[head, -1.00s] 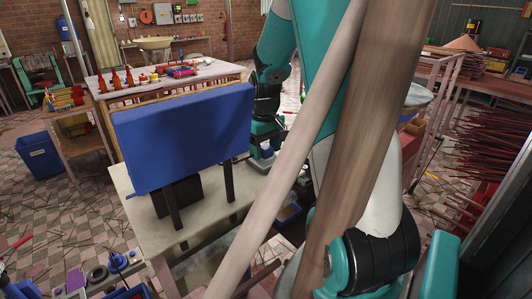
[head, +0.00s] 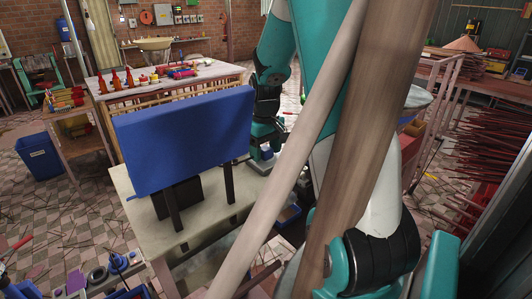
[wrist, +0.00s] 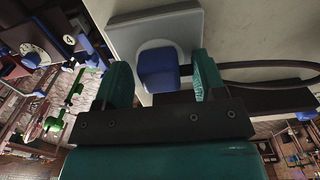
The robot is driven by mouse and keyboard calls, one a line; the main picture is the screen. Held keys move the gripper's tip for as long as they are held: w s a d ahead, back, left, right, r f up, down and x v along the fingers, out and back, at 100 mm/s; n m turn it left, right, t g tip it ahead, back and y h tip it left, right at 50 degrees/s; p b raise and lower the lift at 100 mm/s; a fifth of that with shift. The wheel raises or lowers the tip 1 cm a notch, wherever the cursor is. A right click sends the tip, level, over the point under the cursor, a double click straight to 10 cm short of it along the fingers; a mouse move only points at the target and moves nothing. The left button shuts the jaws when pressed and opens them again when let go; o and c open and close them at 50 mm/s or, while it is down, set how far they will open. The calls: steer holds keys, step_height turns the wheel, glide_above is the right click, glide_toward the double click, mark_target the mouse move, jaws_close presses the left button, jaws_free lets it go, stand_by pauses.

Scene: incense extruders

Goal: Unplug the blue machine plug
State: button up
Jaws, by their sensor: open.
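A blue plug (wrist: 158,69) sits in a round white socket on a pale grey plate (wrist: 188,23) in the wrist view. A dark cable (wrist: 262,67) runs from the plug's side to the right. My gripper (wrist: 161,77) is open, with one teal finger on each side of the plug. The plug lies between the fingers, with gaps visible on both sides. In the head view my gripper (head: 265,142) is low at the right end of the worktable, over the small blue plug (head: 267,154). The socket's inside is hidden.
A large blue box-like panel (head: 185,142) on dark legs stands on the pale worktable (head: 130,190), left of my gripper. A table with red cones (head: 230,72) is behind. Red incense sticks (head: 490,130) bristle at the right. Wooden poles (head: 360,150) cross the head view.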

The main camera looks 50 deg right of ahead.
mark_target(266, 148)
jaws_close()
steer(key=shift+r+p, duration=2.75)
steer(key=shift+r, duration=0.3)
